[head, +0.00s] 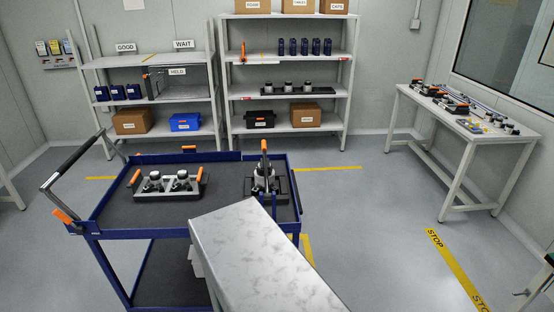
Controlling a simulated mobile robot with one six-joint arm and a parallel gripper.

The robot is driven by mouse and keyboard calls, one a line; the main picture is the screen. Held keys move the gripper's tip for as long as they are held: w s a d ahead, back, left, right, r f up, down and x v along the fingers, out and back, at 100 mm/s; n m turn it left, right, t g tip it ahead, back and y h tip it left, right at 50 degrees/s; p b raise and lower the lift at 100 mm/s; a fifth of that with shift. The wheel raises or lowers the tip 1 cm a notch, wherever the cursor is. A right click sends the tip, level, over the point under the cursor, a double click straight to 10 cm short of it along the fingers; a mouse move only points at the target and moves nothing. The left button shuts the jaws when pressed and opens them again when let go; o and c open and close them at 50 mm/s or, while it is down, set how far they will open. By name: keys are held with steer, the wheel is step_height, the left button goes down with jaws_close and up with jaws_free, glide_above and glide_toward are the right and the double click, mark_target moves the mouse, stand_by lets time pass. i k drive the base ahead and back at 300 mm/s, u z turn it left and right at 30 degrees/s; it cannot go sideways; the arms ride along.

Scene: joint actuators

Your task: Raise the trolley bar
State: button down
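The blue trolley (225,227) stands in the left middle of the head view, with a dark top tray and a lower shelf. A bar with a black grip (74,161) is at its left end, standing above the tray on grey side arms. An orange piece (62,215) sits low on the bar's near side arm. Whether the bar is latched cannot be told. My gripper is not in view. The near right part of the trolley is hidden.
On the trolley are a grey fixture with orange handles (168,185) and another with an upright orange lever (264,178). Shelves (290,98) stand behind. A white table (470,126) with parts is at right. The floor right of the trolley (375,215) is clear.

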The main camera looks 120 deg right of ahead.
mark_target(265, 162)
steer(key=u, duration=0.2)
steer(key=k, duration=2.6)
steer(key=z, duration=4.15)
steer(key=i, duration=0.1)
steer(key=u, duration=2.6)
